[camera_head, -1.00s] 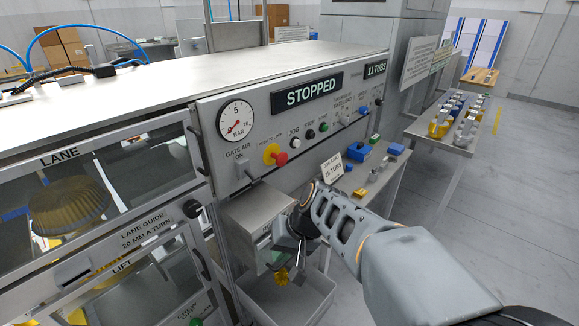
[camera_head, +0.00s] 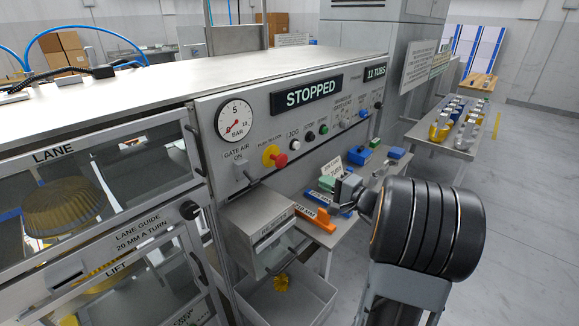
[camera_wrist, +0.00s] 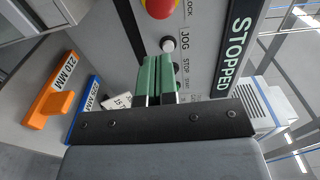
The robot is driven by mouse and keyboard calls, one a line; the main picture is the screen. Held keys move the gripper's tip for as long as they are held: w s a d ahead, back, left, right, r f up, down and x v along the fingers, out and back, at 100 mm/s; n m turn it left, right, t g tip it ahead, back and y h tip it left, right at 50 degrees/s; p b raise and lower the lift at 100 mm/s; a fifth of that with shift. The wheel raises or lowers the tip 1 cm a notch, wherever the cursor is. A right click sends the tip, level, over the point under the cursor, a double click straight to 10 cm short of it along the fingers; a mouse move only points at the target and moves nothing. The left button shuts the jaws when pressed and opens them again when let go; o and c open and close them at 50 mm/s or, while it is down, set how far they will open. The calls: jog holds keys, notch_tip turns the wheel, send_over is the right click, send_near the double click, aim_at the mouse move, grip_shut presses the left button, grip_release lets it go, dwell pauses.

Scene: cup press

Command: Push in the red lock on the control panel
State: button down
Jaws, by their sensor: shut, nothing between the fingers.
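The red lock (camera_head: 281,160) is a red mushroom button on a yellow collar, labelled "PUSH TO LOCK", on the sloping grey control panel (camera_head: 225,172). In the wrist view the red button (camera_wrist: 160,7) shows at the top edge, partly cut off. My gripper (camera_wrist: 157,77) has green-padded fingers, shut with nothing between them. In the head view my gripper (camera_head: 328,183) is to the right of and below the button, apart from it. My arm hides part of the shelf below the panel.
A pressure gauge (camera_head: 234,120) and a "STOPPED" display (camera_head: 306,93) are on the panel. A white jog button (camera_wrist: 167,44) sits beside the red one. A metal box (camera_head: 256,218) juts out below the panel.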

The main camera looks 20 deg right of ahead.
aim_at(284, 162)
jog(key=shift+w+a, duration=0.1)
jog(key=p+x, duration=0.3)
jog(key=x, duration=1)
jog(key=shift+w+a, duration=0.2)
jog(key=shift+w, duration=0.15)
jog(key=shift+w+a+f+b, duration=0.25)
jog(key=shift+w+b, duration=0.2)
jog(key=shift+b, duration=0.25)
jog(key=shift+w+a+r+b, duration=0.1)
jog(key=shift+w+a+b, duration=0.1)
jog(key=shift+w+b, duration=0.45)
jog(key=shift+s+r, duration=0.15)
jog(key=shift+r, duration=0.1)
